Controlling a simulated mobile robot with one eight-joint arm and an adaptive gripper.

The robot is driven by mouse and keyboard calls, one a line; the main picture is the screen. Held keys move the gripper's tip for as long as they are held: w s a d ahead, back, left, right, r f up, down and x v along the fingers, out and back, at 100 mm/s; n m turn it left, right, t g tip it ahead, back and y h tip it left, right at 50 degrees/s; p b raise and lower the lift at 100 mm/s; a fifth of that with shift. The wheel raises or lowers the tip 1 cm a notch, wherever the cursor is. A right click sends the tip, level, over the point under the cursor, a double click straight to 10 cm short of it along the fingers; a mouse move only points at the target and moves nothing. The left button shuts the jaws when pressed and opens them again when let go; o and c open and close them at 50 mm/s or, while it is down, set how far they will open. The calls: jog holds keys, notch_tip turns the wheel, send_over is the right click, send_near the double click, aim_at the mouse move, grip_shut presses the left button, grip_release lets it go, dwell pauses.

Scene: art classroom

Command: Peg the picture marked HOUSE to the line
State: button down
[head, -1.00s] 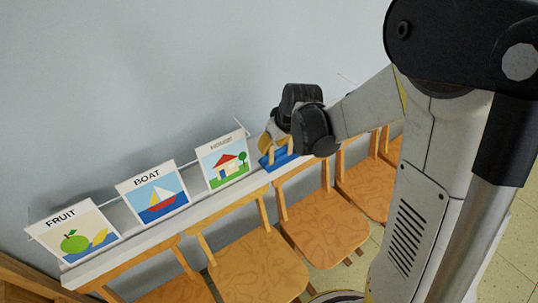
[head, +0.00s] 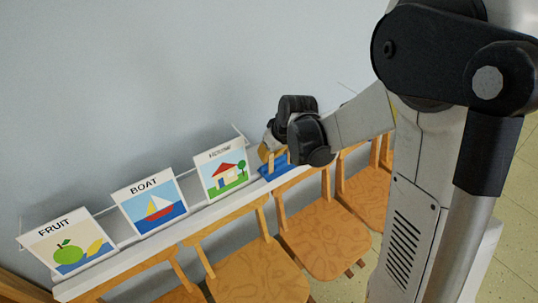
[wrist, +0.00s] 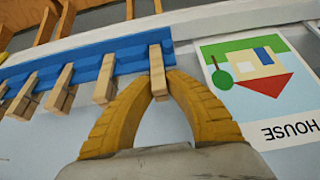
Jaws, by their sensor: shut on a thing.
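The HOUSE picture (head: 222,172), a white card with a red-roofed house and a green tree, leans against the wall on the ledge. It also shows upside down at the right of the wrist view (wrist: 262,90). The thin line (head: 103,212) runs along the wall by the cards' upper parts. My gripper (wrist: 158,84) has its yellow fingers closed on a wooden peg (wrist: 157,64) at one end of the blue rack (wrist: 88,64). The peg still sits at the rack's edge. The rack (head: 266,177) lies just right of the HOUSE picture in the head view.
The BOAT picture (head: 150,204) and FRUIT picture (head: 68,243) stand to the left along the white ledge (head: 125,258). Several wooden pegs (wrist: 60,90) sit along the rack. Wooden chairs (head: 258,272) line the front of the ledge. The wall above is clear.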

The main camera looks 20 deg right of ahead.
jog(key=shift+r+p, duration=2.15)
jog(key=shift+r, duration=0.85)
jog(key=shift+s, duration=0.15)
jog(key=s, duration=0.1)
jog(key=s+d, duration=0.1)
jog(key=s, duration=0.1)
jog(key=s+r, duration=0.1)
jog(key=shift+s+d+p, duration=0.25)
jog(key=shift+d+p, duration=0.05)
jog(key=shift+p, duration=0.1)
